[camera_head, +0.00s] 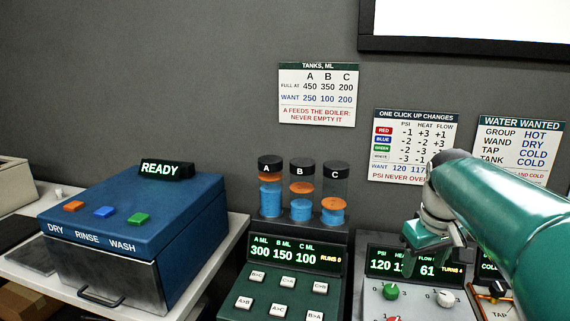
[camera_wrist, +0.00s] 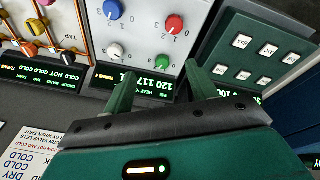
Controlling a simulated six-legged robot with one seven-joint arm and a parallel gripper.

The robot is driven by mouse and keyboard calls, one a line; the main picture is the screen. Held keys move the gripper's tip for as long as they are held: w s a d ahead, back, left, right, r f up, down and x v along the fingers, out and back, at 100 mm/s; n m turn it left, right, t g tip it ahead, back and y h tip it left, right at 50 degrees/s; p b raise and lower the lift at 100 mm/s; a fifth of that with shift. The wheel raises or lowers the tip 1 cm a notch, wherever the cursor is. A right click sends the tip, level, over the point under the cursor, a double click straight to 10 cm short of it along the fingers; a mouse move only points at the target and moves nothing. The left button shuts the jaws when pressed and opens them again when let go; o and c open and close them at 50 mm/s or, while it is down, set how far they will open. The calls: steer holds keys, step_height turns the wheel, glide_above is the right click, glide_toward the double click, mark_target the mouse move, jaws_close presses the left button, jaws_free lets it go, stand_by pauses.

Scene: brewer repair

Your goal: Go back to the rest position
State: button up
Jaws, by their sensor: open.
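My gripper (camera_wrist: 160,90) is open in the wrist view, with its two green fingers apart and nothing seen between them. It is over the panel with coloured knobs (camera_wrist: 150,35) and its green-lit display. In the head view my green arm reaches in from the right, and my gripper (camera_head: 432,240) hangs in front of the knob panel (camera_head: 375,292), hiding part of its display. I cannot tell from these views whether the fingers touch the panel.
The tank console (camera_head: 262,285) with several buttons stands left of the knob panel. Its tanks A, B and C (camera_head: 302,190) rise behind. A blue washer box (camera_head: 130,235) reading READY sits further left. A valve panel (camera_head: 492,285) is at right. Signs hang on the wall.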

steer(key=s+a+f+m+t, duration=0.1)
steer(key=s+a+f, duration=0.2)
steer(key=s+a, duration=0.3)
steer(key=s+a+f+m+t, duration=0.1)
steer(key=s+a+f, duration=0.3)
steer(key=s, duration=0.6)
steer(key=shift+s+a+t+y, duration=0.3)
steer(key=shift+a+t+y, duration=0.1)
steer(key=shift+a+t, duration=0.4)
steer(key=shift+a, duration=0.1)
